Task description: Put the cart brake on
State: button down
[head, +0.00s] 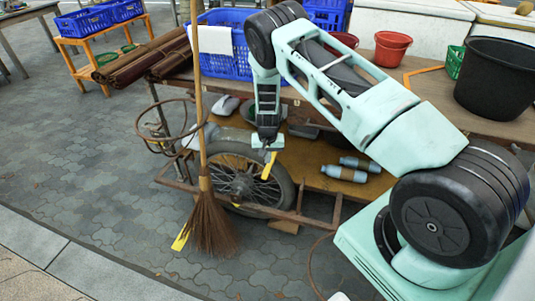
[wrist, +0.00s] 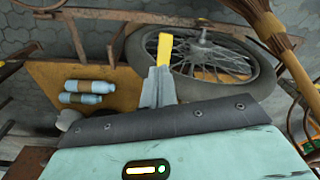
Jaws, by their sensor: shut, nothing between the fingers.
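The cart has a spoked wheel (head: 240,180) with a dark tyre, which also shows in the wrist view (wrist: 215,65). A narrow yellow piece (head: 268,165), perhaps the brake lever, stands in front of the wheel's right side. In the wrist view the yellow piece (wrist: 165,48) appears just beyond my fingertips. My gripper (head: 270,151) is shut and empty; its grey fingers (wrist: 159,70) point toward the yellow piece. I cannot tell whether they touch it. Another yellow piece (head: 181,240) is low beside the broom; its link to the cart is unclear.
A broom (head: 213,225) stands upright in front of the wheel's left side. A rusty frame rail (head: 290,213) runs low along the cart. Two bottles (head: 350,168) lie on the wooden lower shelf (head: 318,180). Paving at front left is clear.

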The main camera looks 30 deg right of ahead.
notch_tip(320, 180, up, 16)
jog(key=s, duration=0.1)
jog(key=shift+s+a, duration=0.2)
jog(key=shift+a, duration=0.25)
jog(key=shift+f, duration=0.1)
jog(key=s+a+r+n+y+p, duration=0.1)
jog(key=s+a+r+n, duration=0.1)
jog(key=s+a+r, duration=0.4)
jog(key=s+a+r+n+y, duration=0.1)
jog(key=s+a+r+n, duration=0.15)
jog(key=a+r, duration=0.45)
jog(key=s+a+r+n+y+p, duration=0.1)
jog(key=s+a+r+n, duration=0.15)
jog(key=s+a, duration=0.5)
jog(key=s+a+r+n+h+p, duration=0.1)
jog(key=s+a+r+n, duration=0.2)
jog(key=s, duration=0.7)
jog(key=s+a+r+n+g+p, duration=0.1)
jog(key=s+a+r+n, duration=0.2)
jog(key=s, duration=0.7)
notch_tip(320, 180, up, 2)
jog(key=shift+r+n+h, duration=0.1)
jog(key=shift+n+h, duration=0.3)
jog(key=shift+n, duration=0.2)
